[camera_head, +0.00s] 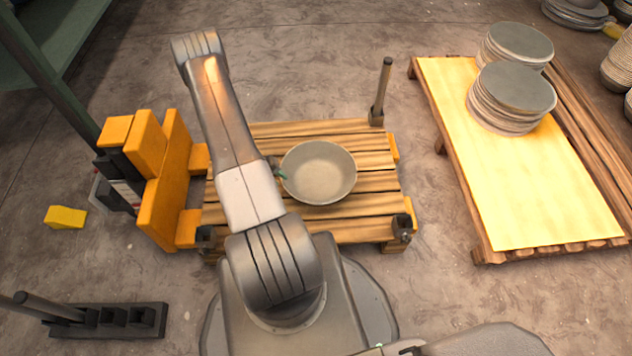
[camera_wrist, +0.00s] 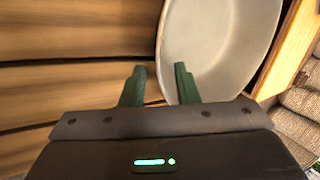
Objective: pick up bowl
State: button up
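A round grey-white bowl (camera_head: 319,171) sits upright and empty on a slatted wooden pallet (camera_head: 370,226). My gripper (camera_head: 281,174) is at the bowl's left rim in the head view, mostly hidden by my arm. In the wrist view, the bowl (camera_wrist: 222,40) fills the upper right. The two green fingers of my gripper (camera_wrist: 160,78) are apart, so it is open. The left finger shows over the wooden slats and the right finger over the bowl, with the rim running between them. I cannot tell whether either finger touches the bowl.
Orange blocks (camera_head: 165,180) stand along the pallet's left side. A dark post (camera_head: 381,90) rises at its back right corner. A second pallet with a yellow board (camera_head: 545,200) bears stacked round plates or bowls (camera_head: 512,95). Bare floor lies between the pallets.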

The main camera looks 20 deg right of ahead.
aim_at(297, 187)
jog(key=b+x, duration=0.2)
jog(key=x, duration=0.5)
jog(key=shift+d, duration=0.25)
grip_shut()
jog(key=shift+r, duration=0.1)
